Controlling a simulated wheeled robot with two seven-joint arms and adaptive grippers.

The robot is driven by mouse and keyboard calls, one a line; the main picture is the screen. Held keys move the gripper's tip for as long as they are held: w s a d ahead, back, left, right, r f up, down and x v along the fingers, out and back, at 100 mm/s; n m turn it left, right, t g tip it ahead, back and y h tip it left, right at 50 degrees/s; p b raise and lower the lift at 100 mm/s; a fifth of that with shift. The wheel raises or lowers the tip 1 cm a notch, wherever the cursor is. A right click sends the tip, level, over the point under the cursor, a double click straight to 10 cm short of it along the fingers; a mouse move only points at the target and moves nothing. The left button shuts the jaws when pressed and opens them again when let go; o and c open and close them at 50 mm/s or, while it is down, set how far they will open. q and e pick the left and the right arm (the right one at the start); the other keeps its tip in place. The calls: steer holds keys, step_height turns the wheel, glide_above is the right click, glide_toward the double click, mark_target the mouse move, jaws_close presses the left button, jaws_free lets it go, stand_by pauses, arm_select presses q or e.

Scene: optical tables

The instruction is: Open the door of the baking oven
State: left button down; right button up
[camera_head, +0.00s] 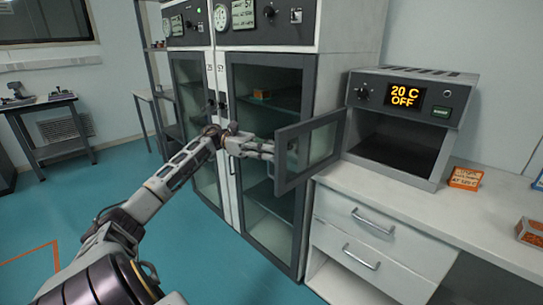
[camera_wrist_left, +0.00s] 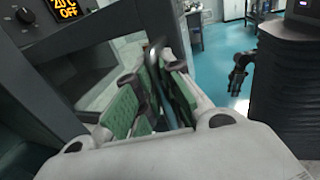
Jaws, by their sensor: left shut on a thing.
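The baking oven (camera_head: 420,118) stands on the white bench at the right, its display reading 20 C OFF. Its door (camera_head: 322,142), a grey frame with a glass pane, is swung wide open to the left, and the dark chamber shows. My left gripper (camera_head: 268,151) is at the door's free side, shut on the door handle. In the left wrist view the green-padded fingers (camera_wrist_left: 148,108) close around the grey handle bar (camera_wrist_left: 155,62), and the oven front (camera_wrist_left: 60,65) is at the left. The handle is mostly hidden in the head view.
Tall cabinets with glass doors (camera_head: 270,210) stand close behind my left gripper. The bench (camera_head: 400,205) has drawers with handles below and an orange box (camera_head: 466,178) right of the oven. A small table (camera_head: 40,105) stands far left. The teal floor at left is mostly clear.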

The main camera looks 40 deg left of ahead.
arm_select(q)
steer(key=shift+w+a+r, duration=0.1)
steer(key=shift+a+r, duration=0.5)
steer(key=c, duration=1.9)
jaws_free()
steer(key=o, duration=0.4)
steer(key=shift+w+d+f, duration=0.1)
steer(key=shift+w+d, duration=0.05)
steer(key=shift+w, duration=0.05)
steer(key=shift+c, duration=0.2)
steer(key=shift+s, duration=0.15)
steer(key=f+v, duration=0.1)
steer(key=v, duration=1.1)
